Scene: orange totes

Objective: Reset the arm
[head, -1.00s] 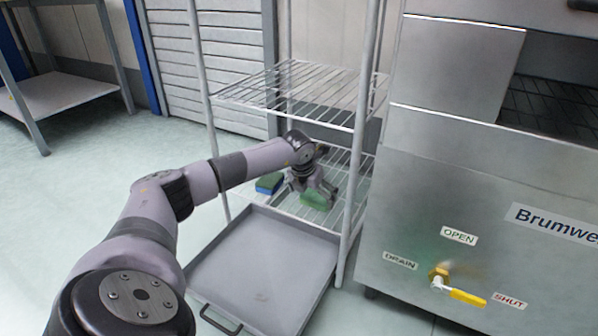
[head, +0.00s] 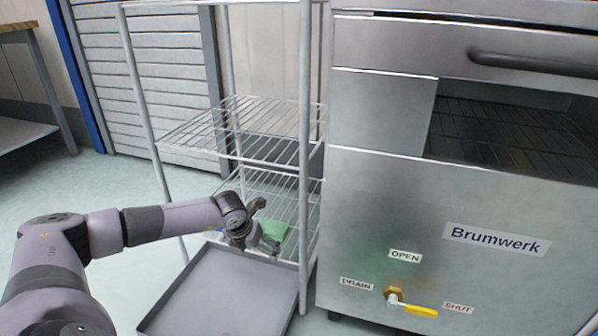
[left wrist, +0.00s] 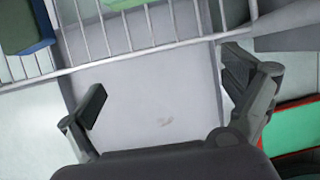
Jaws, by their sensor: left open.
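My left arm reaches in from the left in the head view. Its gripper (head: 256,243) is at the front of the wire rack's lower shelf, over the back edge of the grey tray. In the left wrist view the gripper's fingers (left wrist: 165,88) are spread wide, with nothing between them and the tray's bare surface (left wrist: 150,105) beyond. A green block (head: 274,229) lies on the lower shelf just behind the gripper, partly covered by it. My right gripper does not show.
The wire rack (head: 304,150) stands beside a steel machine (head: 400,200) with a yellow-handled valve (head: 408,304). The grey tray (head: 215,300) lies in front of the rack. In the left wrist view a blue-and-green block (left wrist: 28,28) sits on the wires, and a red-edged green thing (left wrist: 295,130) shows at right.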

